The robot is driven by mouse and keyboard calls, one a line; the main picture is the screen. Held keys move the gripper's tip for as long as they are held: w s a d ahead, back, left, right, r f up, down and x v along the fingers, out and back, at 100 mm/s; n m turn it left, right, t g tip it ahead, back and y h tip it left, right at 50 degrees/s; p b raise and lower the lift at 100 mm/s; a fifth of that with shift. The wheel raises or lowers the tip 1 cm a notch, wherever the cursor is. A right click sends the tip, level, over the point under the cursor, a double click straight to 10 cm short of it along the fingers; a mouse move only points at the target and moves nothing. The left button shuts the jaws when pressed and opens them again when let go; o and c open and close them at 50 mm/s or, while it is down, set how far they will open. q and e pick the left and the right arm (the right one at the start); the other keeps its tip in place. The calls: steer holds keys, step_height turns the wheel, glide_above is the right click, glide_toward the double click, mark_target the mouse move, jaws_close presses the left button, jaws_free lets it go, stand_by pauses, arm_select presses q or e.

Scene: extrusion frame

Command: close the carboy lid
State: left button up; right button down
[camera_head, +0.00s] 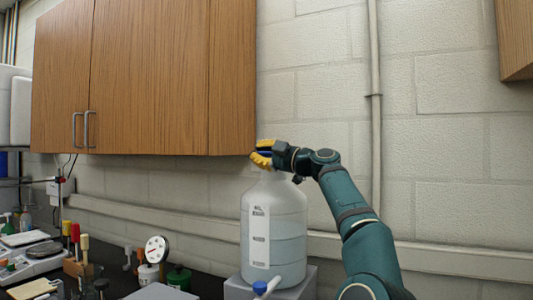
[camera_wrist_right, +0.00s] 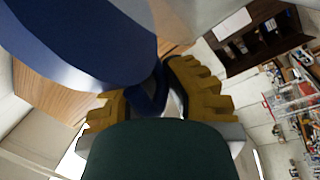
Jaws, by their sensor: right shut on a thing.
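The carboy (camera_head: 285,238) is a large translucent bottle with a white label, standing upright on a grey block under the cabinet's right end. My right gripper (camera_head: 263,153), with yellow fingers, is at the top of its neck. A small piece of the blue lid (camera_head: 266,153) shows between the fingers. In the right wrist view the blue lid (camera_wrist_right: 85,40) fills the upper left, and a narrow blue part of it runs between the yellow fingers (camera_wrist_right: 150,98), which are shut on it. The gripper hides the carboy's mouth, so I cannot tell whether the lid is seated. My left gripper is out of view.
A wooden wall cabinet (camera_head: 150,75) hangs just left of and above my right gripper. A blue-handled spigot (camera_head: 260,287) is at the carboy's lower front. A dial gauge (camera_head: 156,250), a green-lidded jar (camera_head: 179,277) and a scale (camera_head: 42,250) stand on the counter to the left.

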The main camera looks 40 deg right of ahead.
steer(key=shift+s+a+f+n+b, duration=0.15)
steer(key=shift+f+n+b, duration=0.25)
steer(key=shift+f+n, duration=0.5)
steer(key=n, duration=0.1)
steer(key=n+y, duration=0.1)
steer(key=n, duration=0.1)
steer(key=shift+a+f+y+b, duration=0.2)
steer(key=shift+f+y+b, duration=0.1)
steer(key=shift+f+b, duration=0.1)
steer(key=shift+f+n, duration=0.15)
steer(key=shift+n, duration=0.25)
steer(key=shift+f+n+b, duration=0.4)
steer(key=shift+f+n, duration=0.15)
steer(key=shift+n, duration=0.05)
steer(key=c, duration=1)
jaws_free()
steer(key=shift+s, duration=0.1)
steer(key=shift+r, duration=0.15)
